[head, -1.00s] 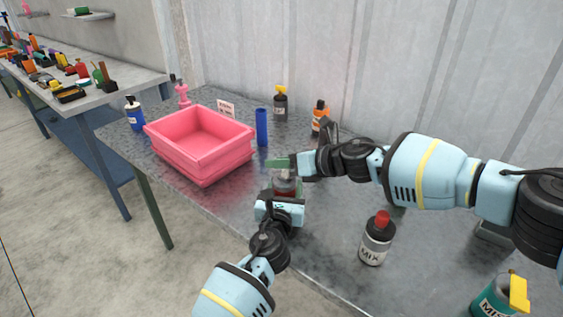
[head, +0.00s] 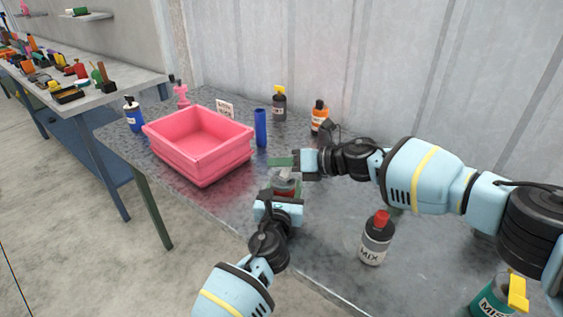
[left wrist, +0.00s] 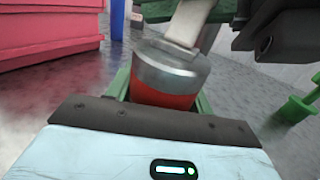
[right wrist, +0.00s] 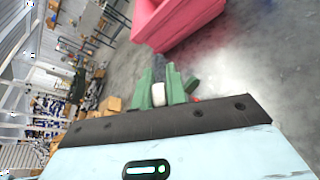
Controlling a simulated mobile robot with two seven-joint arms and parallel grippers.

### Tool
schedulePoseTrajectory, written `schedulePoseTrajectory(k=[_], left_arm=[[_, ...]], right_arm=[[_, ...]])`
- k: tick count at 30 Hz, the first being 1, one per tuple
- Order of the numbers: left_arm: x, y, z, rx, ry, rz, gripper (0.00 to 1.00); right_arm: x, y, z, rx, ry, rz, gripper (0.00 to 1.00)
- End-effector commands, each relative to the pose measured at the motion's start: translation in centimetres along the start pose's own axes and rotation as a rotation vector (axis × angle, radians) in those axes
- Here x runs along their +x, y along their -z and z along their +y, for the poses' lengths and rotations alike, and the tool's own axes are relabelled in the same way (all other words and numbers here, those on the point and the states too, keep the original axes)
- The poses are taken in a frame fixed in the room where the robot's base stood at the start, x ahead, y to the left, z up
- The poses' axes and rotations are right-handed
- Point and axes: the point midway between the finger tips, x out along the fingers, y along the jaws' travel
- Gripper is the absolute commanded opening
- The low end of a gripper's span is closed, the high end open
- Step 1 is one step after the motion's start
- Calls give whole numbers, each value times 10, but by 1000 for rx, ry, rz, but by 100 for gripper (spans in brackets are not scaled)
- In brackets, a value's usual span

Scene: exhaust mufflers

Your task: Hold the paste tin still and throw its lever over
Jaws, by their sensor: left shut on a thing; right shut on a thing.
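The paste tin (left wrist: 165,82), a red can with a grey metal top, stands on the workbench; it shows partly in the head view (head: 286,187). My left gripper (head: 284,192) is shut on the tin, with its green fingers on either side of the body. The pale lever (left wrist: 188,20) rises from the tin's top in the left wrist view. My right gripper (head: 282,162) reaches in from the right above the tin. Its green fingers are shut on the lever, whose pale end (right wrist: 158,94) shows between them in the right wrist view. The lever's far end is partly hidden.
A pink bin (head: 205,160) stands left of the tin, with a blue cylinder (head: 261,127) behind. A MIX bottle with a red cap (head: 375,240) stands to the right, below my right arm. Several bottles stand along the bench's back. A teal can (head: 492,298) is at the near right.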

Motion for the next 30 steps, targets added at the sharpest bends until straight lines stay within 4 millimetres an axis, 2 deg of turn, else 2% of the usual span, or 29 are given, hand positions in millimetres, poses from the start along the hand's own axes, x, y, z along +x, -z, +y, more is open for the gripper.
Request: schedulePoseTrajectory(k=[1,2,6,14,19,23,30], left_arm=[[0,-1,0,-1,1,-2,26],[0,-1,-1,-1,1,-2,26],[0,-1,0,-1,1,-2,26],[0,-1,0,0,1,-2,26],[0,-1,0,0,1,-2,26],[0,-1,0,0,1,-2,26],[0,-1,0,0,1,-2,26]], right_arm=[[-1,-1,-1,0,3,-2,0],[-1,-1,-1,0,3,-2,18],[-1,-1,-1,0,3,-2,36],[-1,-1,-1,-1,2,-1,36],[-9,-1,-2,-1,3,-1,36],[-25,-1,-1,-1,3,-2,36],[-70,-1,-2,0,4,-3,36]])
